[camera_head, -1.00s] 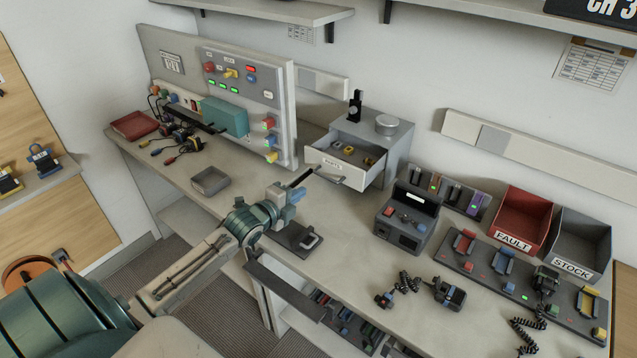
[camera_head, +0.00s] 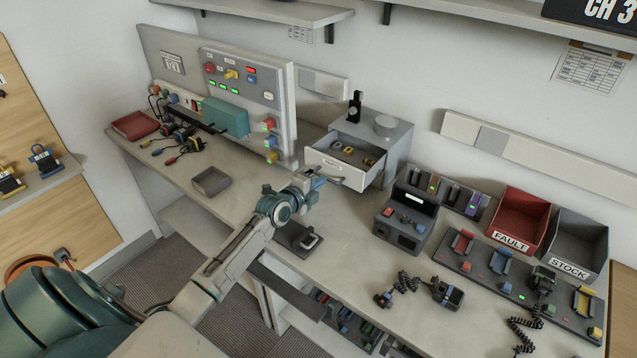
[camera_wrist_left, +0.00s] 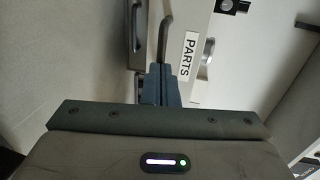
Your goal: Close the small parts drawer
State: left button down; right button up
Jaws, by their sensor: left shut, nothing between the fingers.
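The small parts drawer (camera_head: 347,177) stands open at the front of a grey cabinet (camera_head: 398,142), with several small parts inside, some yellow. Its pale front carries a PARTS label, clear in the left wrist view (camera_wrist_left: 190,52), and a metal handle (camera_wrist_left: 207,58). My left gripper (camera_head: 319,181) is shut and empty, at the drawer's front near the handle. In the left wrist view its fingertips (camera_wrist_left: 160,84) point at the front, just left of the label; I cannot tell whether they touch it. My right gripper is not in view.
A small grey tray (camera_head: 211,181) lies to the left, and a dark pad (camera_head: 297,238) is below my left arm.

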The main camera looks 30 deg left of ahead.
aim_at(332, 172)
pick_arm(q)
jog(key=b+x, duration=0.6)
jog(key=b, duration=0.1)
jog(key=r+b+x, duration=0.1)
jog(key=b+x, duration=0.2)
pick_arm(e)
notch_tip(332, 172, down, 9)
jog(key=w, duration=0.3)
pick_arm(q)
jog(key=w+b, duration=0.3)
jog(key=shift+w+d+r, duration=0.1)
jog(key=shift+r, duration=0.1)
jog(key=shift+w+d+r+b, duration=0.1)
jog(key=shift+w+r+b, duration=0.15)
jog(key=shift+w+b, duration=0.75)
jog(key=shift+r, duration=0.25)
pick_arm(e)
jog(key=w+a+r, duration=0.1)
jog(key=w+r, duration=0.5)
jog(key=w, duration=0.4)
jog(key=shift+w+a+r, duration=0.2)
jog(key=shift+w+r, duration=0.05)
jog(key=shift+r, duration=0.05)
pick_arm(q)
jog(key=shift+r, duration=0.1)
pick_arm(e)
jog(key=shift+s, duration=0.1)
